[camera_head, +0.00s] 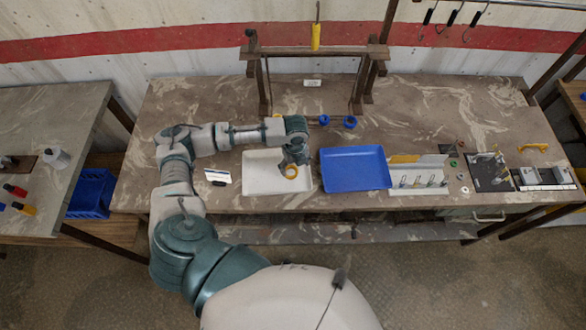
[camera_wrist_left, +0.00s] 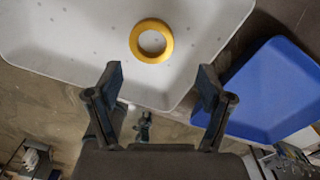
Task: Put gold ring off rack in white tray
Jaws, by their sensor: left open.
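The gold ring (camera_head: 291,171) shows against the right part of the white tray (camera_head: 262,185), just below my left gripper (camera_head: 294,160). In the left wrist view the ring (camera_wrist_left: 151,41) appears to lie flat on the floor of the white tray (camera_wrist_left: 70,35). My left gripper (camera_wrist_left: 160,77) is open there, its two fingers wide apart with nothing between them, and the ring is apart from the fingertips. The rack (camera_head: 315,52) stands at the back of the table, and my arm covers part of its lower left. My right gripper is not in view.
Two blue rings (camera_head: 324,120) (camera_head: 350,122) sit low at the rack. A blue tray (camera_head: 355,168) stands close to the right of the white tray. A small white card (camera_head: 218,176) is to the left. Holders and small parts fill the table's right side.

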